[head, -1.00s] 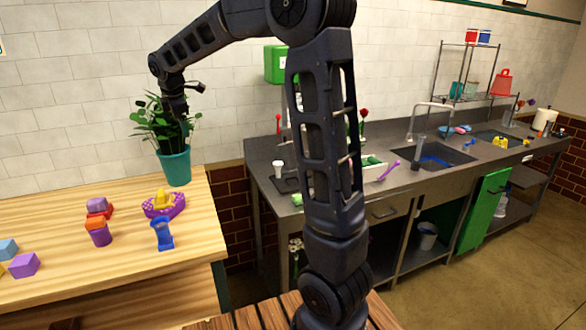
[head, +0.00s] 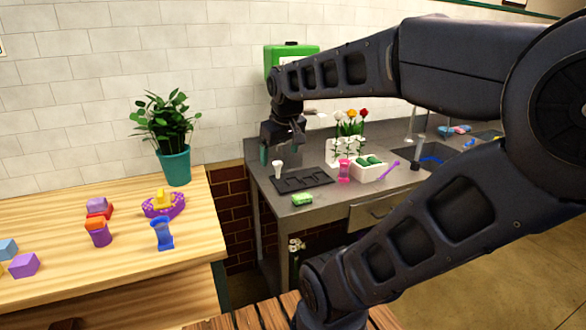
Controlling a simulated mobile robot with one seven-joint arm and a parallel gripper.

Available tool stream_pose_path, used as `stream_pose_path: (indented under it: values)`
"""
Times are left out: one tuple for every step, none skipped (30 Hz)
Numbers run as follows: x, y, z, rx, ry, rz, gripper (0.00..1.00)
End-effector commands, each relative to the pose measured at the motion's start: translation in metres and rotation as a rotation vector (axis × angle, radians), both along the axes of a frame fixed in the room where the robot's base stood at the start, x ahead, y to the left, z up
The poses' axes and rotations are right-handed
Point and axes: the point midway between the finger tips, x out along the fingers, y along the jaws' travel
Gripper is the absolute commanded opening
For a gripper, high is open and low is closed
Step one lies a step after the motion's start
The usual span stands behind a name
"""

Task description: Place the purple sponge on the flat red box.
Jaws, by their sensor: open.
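A small mauve-purple block (head: 97,204), which looks like the purple sponge, rests on top of a flat red box (head: 105,212) on the wooden table at the left. The red box is partly hidden by the block and by an orange-topped purple cup in front. My gripper (head: 282,152) is open and empty, with its fingers pointing down. It appears above the left end of the grey counter, well to the right of the block and box.
The wooden table (head: 60,285) also holds a purple cube (head: 24,265), an orange-topped purple cup (head: 100,238), a purple bowl (head: 178,205), a blue cup (head: 162,234) and a teal-potted plant (head: 175,165). The grey counter holds a black tray (head: 303,180) and a green sponge (head: 302,200).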

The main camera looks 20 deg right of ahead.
Motion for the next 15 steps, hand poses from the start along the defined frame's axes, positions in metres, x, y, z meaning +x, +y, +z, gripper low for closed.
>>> stream_pose_path:
  values:
    - [-0.014, -0.006, -0.007, 0.025, -0.007, -0.058, 0.83]
    - [-0.021, -0.008, -0.01, 0.04, -0.008, -0.088, 0.83]
    - [-0.029, -0.01, -0.015, 0.059, -0.009, -0.126, 0.83]
    - [-0.034, -0.011, -0.018, 0.071, -0.012, -0.15, 0.83]
    - [-0.038, -0.013, -0.021, 0.082, -0.012, -0.172, 0.83]
    - [-0.043, -0.014, -0.025, 0.092, -0.013, -0.194, 0.83]
    - [-0.046, -0.015, -0.026, 0.1, -0.015, -0.209, 0.83]
    - [-0.048, -0.015, -0.028, 0.105, -0.016, -0.222, 0.83]
    - [-0.05, -0.016, -0.03, 0.11, -0.015, -0.232, 0.83]
    - [-0.051, -0.016, -0.031, 0.114, -0.015, -0.238, 0.83]
    - [-0.052, -0.016, -0.031, 0.116, -0.015, -0.243, 0.83]
    - [-0.052, -0.016, -0.032, 0.117, -0.015, -0.246, 0.83]
    - [-0.052, -0.016, -0.032, 0.117, -0.015, -0.247, 0.83]
    - [-0.052, -0.016, -0.032, 0.118, -0.015, -0.245, 0.83]
    - [-0.052, -0.016, -0.032, 0.118, -0.015, -0.245, 0.83]
